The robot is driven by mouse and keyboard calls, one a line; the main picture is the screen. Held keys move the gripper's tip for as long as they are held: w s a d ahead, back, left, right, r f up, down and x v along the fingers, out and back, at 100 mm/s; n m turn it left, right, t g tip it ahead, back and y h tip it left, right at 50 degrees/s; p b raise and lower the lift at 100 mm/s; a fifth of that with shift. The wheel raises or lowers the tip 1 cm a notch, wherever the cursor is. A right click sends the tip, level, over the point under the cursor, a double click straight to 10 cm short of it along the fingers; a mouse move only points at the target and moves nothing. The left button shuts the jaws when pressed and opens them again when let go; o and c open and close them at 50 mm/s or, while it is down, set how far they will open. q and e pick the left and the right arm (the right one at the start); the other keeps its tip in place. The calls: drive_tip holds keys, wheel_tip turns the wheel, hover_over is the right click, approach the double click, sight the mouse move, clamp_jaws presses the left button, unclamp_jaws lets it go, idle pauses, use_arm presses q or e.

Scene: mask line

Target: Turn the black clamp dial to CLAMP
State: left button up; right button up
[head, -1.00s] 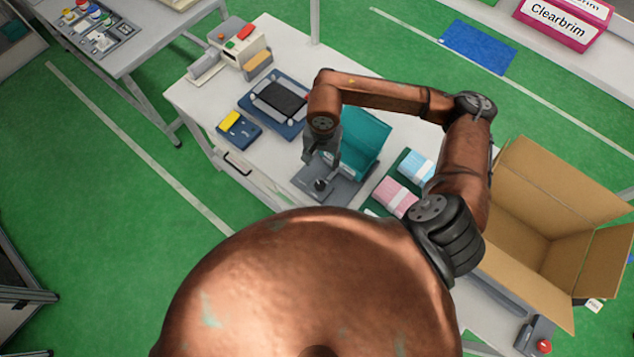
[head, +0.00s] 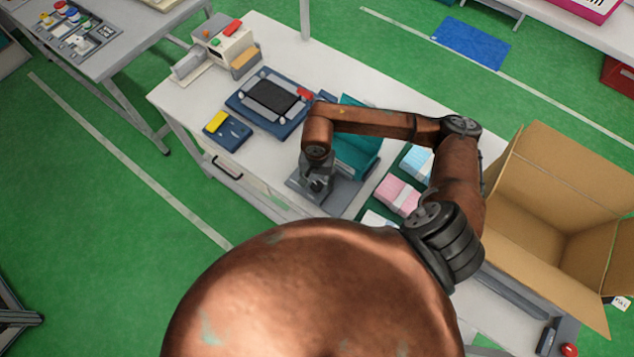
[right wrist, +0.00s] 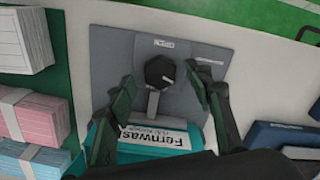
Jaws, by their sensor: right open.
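The black clamp dial (right wrist: 160,72) sits on a grey fixture plate (right wrist: 110,50) in the right wrist view. A small label (right wrist: 164,43) lies beyond the dial, its text too small to read surely. My right gripper (right wrist: 160,88) is open, with one finger on each side of the dial. I cannot tell whether either finger touches it. In the head view my right gripper (head: 318,185) is low over the grey plate (head: 345,198) and hides the dial. A teal holder (head: 358,150) stands behind it, with a "Fernwas..." pack (right wrist: 155,138) in it. My left gripper is not in view.
Pink (head: 398,194) and blue (head: 418,160) bundles lie right of the fixture. An open cardboard box (head: 560,210) stands further right. A dark blue tray device (head: 268,102) and a small blue box with a yellow top (head: 226,130) are on the left.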

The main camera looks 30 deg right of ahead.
drive_tip(key=shift+f, duration=0.7)
drive_tip(key=shift+c, duration=0.6)
drive_tip(key=c, duration=1)
drive_tip(key=shift+c, duration=0.2)
